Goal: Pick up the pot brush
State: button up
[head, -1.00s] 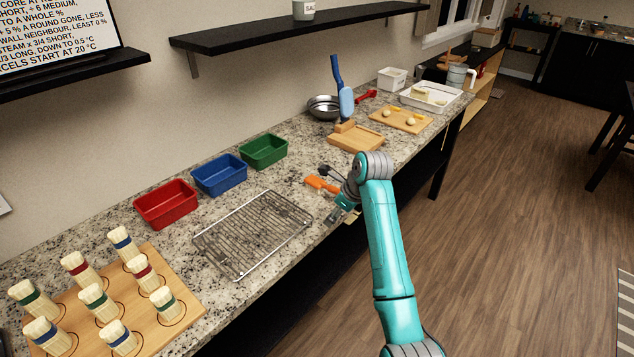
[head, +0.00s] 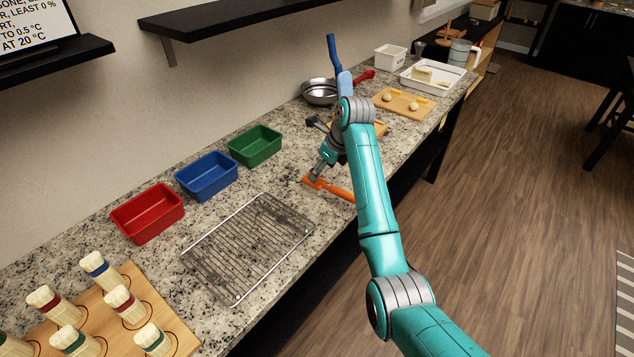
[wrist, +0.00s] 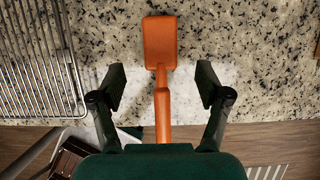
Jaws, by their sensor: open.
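An orange long-handled tool (head: 335,188) with a flat rectangular head lies on the granite counter near its front edge; no bristles show from above, so I cannot tell for certain that it is the pot brush. In the wrist view the orange tool (wrist: 160,45) points its head away from me, and its handle runs back past the counter edge. My gripper (wrist: 161,84) is open, with one finger on each side of the tool, apart from it. In the head view my gripper (head: 314,176) is over the tool's head end, hiding part of it.
A wire rack (head: 248,246) lies to the left of the tool. Red (head: 148,213), blue (head: 207,176) and green (head: 255,146) bins stand behind it. A blue upright tool (head: 333,55) and a metal bowl (head: 319,92) are farther back.

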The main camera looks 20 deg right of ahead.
aim_at(318, 181)
jog(key=shift+s+x, duration=0.2)
jog(key=shift+x, duration=3.1)
jog(key=shift+d+f, duration=0.1)
jog(key=shift+d, duration=0.1)
jog(key=shift+c, duration=0.2)
